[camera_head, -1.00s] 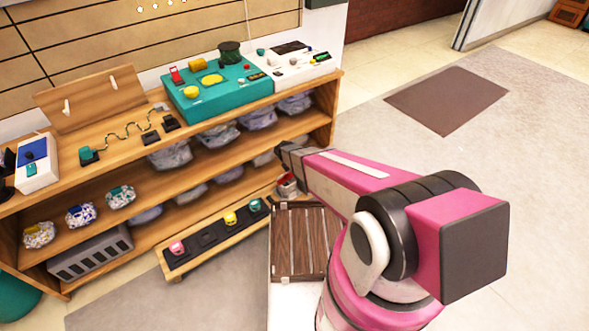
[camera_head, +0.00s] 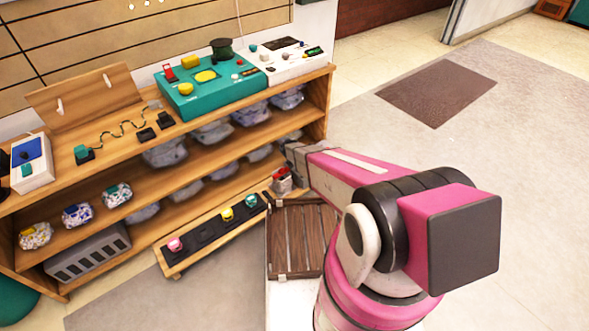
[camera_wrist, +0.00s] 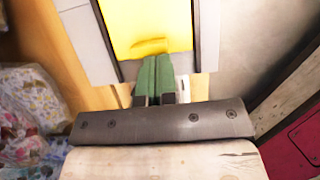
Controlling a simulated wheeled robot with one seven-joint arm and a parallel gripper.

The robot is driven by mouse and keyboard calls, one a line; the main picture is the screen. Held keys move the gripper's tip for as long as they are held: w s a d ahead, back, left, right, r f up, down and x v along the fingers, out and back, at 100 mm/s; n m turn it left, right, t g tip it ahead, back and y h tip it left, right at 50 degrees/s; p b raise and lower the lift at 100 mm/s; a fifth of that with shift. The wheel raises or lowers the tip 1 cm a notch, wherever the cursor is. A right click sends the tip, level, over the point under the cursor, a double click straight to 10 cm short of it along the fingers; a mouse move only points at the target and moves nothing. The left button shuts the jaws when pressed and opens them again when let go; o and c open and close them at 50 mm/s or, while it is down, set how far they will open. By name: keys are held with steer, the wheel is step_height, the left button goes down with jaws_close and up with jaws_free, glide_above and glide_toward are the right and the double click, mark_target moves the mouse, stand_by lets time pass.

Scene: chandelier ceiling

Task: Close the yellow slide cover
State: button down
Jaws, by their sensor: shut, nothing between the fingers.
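In the wrist view, the yellow slide cover (camera_wrist: 148,18) lies in a pale frame at the top of the picture. A raised lip (camera_wrist: 150,47) crosses its near edge. My gripper (camera_wrist: 154,62) has its green fingers shut together and empty, with their tips right by this lip. I cannot tell whether they touch it. In the head view, the far end of my pink arm (camera_head: 340,172) reaches to the right end of the wooden shelf. The slide cover cannot be made out there, and the fingertips are not clear.
The wooden shelf (camera_head: 110,160) carries a teal panel (camera_head: 225,92), a white panel (camera_head: 290,66) and bagged parts. A low rack (camera_head: 190,250) with coloured pieces stands on the floor before it. A slatted wooden crate (camera_head: 305,240) is beside my arm. Open floor lies to the right.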

steer(key=w+d, duration=0.2)
steer(key=d, duration=0.1)
steer(key=w+d, duration=0.1)
steer(key=d, duration=0.1)
steer(key=shift+w, duration=0.25)
